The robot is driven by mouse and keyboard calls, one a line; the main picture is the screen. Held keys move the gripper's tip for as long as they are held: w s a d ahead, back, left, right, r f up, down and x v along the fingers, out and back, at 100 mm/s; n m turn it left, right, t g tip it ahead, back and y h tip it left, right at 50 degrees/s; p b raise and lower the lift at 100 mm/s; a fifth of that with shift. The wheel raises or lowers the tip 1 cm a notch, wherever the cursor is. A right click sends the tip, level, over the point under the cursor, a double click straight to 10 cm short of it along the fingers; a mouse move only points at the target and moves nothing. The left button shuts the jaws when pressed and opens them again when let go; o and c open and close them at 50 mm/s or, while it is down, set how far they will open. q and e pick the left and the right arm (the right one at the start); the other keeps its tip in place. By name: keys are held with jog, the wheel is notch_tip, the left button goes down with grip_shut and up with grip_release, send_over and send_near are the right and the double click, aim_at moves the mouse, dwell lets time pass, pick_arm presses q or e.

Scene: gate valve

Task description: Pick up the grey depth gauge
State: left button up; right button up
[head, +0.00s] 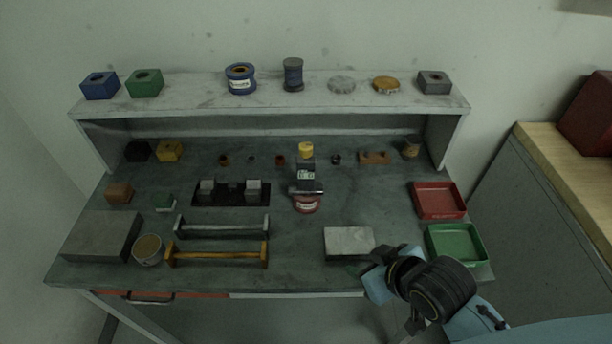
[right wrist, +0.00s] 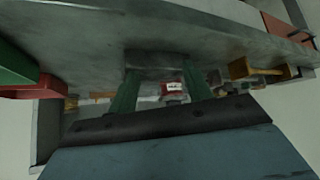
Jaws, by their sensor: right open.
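The grey depth gauge is most likely the grey bar with raised end blocks (head: 222,232), which lies on the left-middle of the bench in the head view, just behind a similar yellow bar (head: 216,258). I cannot pick it out clearly in the right wrist view. My right gripper (head: 373,271) is at the bench's front edge, well to the right of the grey bar and close to a pale grey block (head: 349,241). In the right wrist view its green fingers (right wrist: 161,80) stand apart, with nothing held between them. My left gripper is not in view.
A red tray (head: 437,201) and a green tray (head: 456,244) stand at the right. The red-based valve (head: 306,203) is mid-bench. A large grey block (head: 101,237) and a round tin (head: 148,250) stand left of the bars. A shelf (head: 200,105) runs along the back.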

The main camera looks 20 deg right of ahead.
aim_at(311, 151)
jog(key=w+r+t+y, duration=0.1)
jog(key=w, duration=0.1)
jog(key=w+r+t, duration=0.1)
jog(key=w+r, duration=0.1)
jog(key=w+r+n+t+y, duration=0.1)
jog(key=w+t, duration=0.1)
jog(key=shift+w+a+r+y, duration=0.15)
jog(key=shift+w+a+y, duration=0.1)
jog(key=shift+w+y, duration=0.1)
jog(key=w+d+r+n+t+y, duration=0.1)
jog(key=w+r+n+t+y, duration=0.1)
jog(key=w+r+t+y, duration=0.4)
jog(key=w+a, duration=0.1)
jog(key=w+a+r+g+h, duration=0.1)
jog(key=w, duration=0.1)
jog(key=w+a+g, duration=0.1)
jog(key=w, duration=0.1)
jog(key=shift+a+r+h+p, duration=0.15)
jog(key=shift+a+h+p, duration=0.15)
jog(key=shift+a+h, duration=0.05)
jog(key=shift+r+p+x, duration=0.1)
jog(key=shift+p+x, duration=0.1)
jog(key=shift+x, duration=1.15)
jog(key=shift+r+p+x, duration=0.15)
jog(key=shift+p+x, duration=0.05)
jog(key=shift+x, duration=1.15)
grip_shut()
